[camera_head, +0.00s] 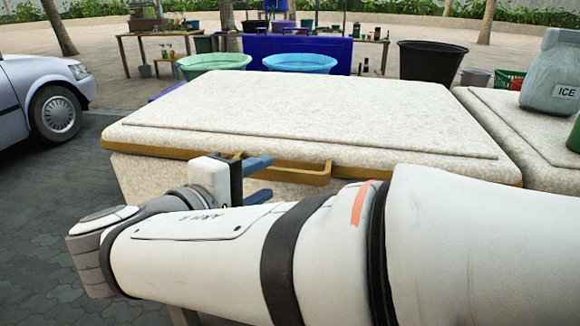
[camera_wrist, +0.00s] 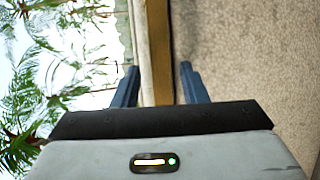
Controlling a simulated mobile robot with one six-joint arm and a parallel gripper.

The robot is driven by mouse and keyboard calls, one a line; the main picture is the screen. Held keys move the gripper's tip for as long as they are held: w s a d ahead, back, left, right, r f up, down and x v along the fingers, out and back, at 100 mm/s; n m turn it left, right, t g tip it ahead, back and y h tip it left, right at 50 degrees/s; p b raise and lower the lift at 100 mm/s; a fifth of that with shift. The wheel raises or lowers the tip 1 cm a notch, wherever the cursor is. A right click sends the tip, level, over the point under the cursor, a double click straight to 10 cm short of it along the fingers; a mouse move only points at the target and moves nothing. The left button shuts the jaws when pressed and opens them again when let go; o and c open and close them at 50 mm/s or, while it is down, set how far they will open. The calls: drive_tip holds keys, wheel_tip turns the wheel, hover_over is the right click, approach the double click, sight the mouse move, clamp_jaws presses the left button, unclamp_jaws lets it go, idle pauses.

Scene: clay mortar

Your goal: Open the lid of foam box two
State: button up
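A large speckled off-white foam box (camera_head: 150,180) stands in front of me; no number shows on it. Its lid (camera_head: 290,110) is down flat and has a brown rim. A brown handle (camera_head: 318,174) sticks out from the lid's front edge. My gripper (camera_head: 270,179) is at the handle's left part, its blue fingers one above the other and pointing right. In the wrist view my gripper (camera_wrist: 160,68) has its fingers apart, with a brown strip (camera_wrist: 158,50) between them. I see a gap beside the strip on each side. My arm hides much of the box front.
A second foam box (camera_head: 520,130) stands close on the right, with a grey jar marked ICE (camera_head: 556,75) on it. A silver car (camera_head: 40,95) is at the left. Basins (camera_head: 300,63), a black tub (camera_head: 430,62) and tables are behind. Paving at the lower left is clear.

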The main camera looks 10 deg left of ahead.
sight(271, 177)
drive_tip(key=shift+b+x, duration=0.3)
drive_tip(key=shift+x, duration=1.75)
drive_tip(key=shift+c, duration=0.3)
clamp_jaws()
